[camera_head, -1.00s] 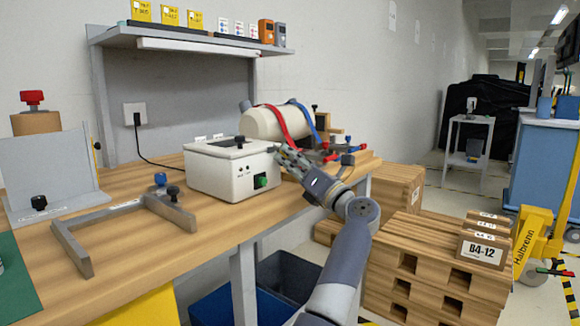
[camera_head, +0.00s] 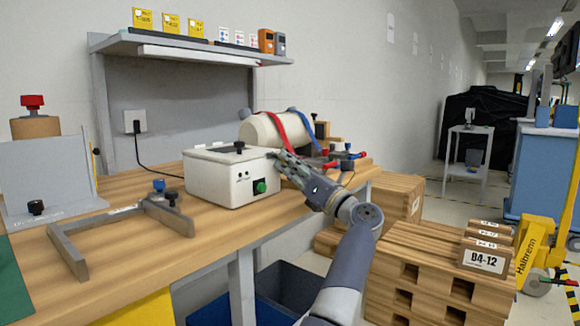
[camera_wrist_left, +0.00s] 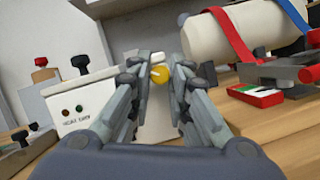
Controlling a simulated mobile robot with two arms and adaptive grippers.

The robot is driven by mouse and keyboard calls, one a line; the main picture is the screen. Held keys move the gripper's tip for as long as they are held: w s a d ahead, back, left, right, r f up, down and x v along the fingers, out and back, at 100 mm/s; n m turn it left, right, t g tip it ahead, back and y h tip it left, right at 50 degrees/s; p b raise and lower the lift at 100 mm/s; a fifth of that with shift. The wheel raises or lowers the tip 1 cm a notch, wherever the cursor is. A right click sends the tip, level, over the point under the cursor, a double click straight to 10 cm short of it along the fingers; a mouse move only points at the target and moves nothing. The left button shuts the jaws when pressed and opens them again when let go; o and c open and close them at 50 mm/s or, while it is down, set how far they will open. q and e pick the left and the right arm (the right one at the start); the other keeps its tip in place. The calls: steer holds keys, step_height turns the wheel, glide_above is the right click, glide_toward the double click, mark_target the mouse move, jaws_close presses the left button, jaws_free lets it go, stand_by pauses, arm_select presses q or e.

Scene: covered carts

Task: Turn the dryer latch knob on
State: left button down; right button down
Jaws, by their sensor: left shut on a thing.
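The dryer appears to be the white box (camera_head: 222,180) on the wooden bench, with a green knob (camera_head: 260,187) on its front and a black handle on its lid. The box also shows in the left wrist view (camera_wrist_left: 88,92), with a red and a green light. My left gripper (camera_head: 278,158) is at the box's right side. In the left wrist view, a round yellow knob (camera_wrist_left: 160,75) sits between my left fingertips (camera_wrist_left: 158,68), and the fingers are closed on it. The head view hides this knob behind the gripper. My right gripper is out of view.
A cream cylinder with red and blue straps (camera_head: 275,128) lies behind my left gripper. Red and blue handled fittings (camera_head: 345,159) are to its right. A grey angled frame (camera_head: 130,213) lies on the bench at left.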

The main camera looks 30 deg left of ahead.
arm_select(q)
steer(key=shift+f, duration=0.15)
steer(key=c, duration=1.5)
jaws_free()
steer(key=v, duration=1.2)
